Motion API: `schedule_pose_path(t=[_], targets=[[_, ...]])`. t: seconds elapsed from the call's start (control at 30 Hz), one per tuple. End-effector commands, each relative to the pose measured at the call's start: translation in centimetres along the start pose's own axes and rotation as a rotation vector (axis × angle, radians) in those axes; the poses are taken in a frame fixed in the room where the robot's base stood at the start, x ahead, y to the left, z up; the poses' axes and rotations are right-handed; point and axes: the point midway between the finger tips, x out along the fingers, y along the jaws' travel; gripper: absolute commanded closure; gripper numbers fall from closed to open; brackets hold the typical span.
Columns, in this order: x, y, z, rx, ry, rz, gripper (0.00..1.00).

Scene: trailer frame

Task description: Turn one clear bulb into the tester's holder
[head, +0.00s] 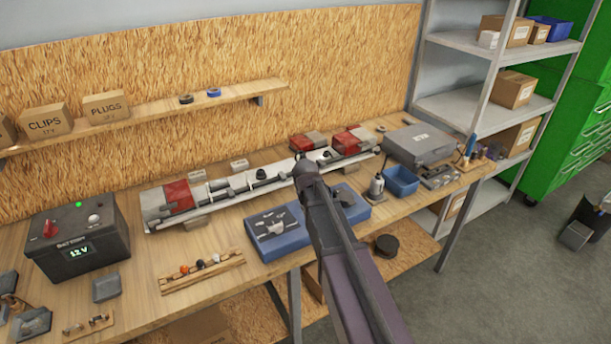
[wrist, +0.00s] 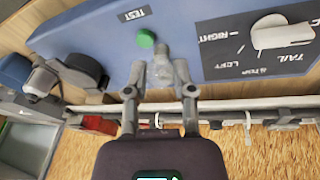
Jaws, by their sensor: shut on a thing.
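The blue tester (head: 290,238) stands on the bench, with my arm across its middle in the head view. Its blue face (wrist: 90,45) fills the upper wrist view, with a green button (wrist: 146,38), a TEST label and a white dial (wrist: 270,36) on a dark panel. My gripper (wrist: 158,78) is shut on a small pale, see-through thing, seemingly the clear bulb (wrist: 158,62), close over the tester face beside the green button. The bulb's lower end and the holder are not clear, so I cannot tell whether they touch. My arm hides the fingers in the head view.
A wooden rack (head: 217,279) with several small bulbs lies left of the tester. A 12 V battery box (head: 75,245) is further left. A long light bar (head: 245,183) with red lamps lies behind. A blue bin (head: 401,182) and grey case (head: 418,143) stand right.

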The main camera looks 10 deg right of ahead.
Motion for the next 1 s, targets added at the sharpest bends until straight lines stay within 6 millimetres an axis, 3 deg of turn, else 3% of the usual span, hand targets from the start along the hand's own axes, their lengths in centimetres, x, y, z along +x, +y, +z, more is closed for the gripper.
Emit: schedule_pose_path(t=[0.03, 0.2, 0.4, 1.0], targets=[[-0.8, 0.2, -2.1, -0.043, 0.006, -0.011, 0.86], [-1.6, 0.5, -6.4, -0.201, 0.031, -0.053, 0.86], [-2.1, 0.7, -9.5, -0.332, 0.058, -0.082, 0.86], [-1.9, 0.8, -10.1, -0.372, 0.067, -0.09, 0.86]])
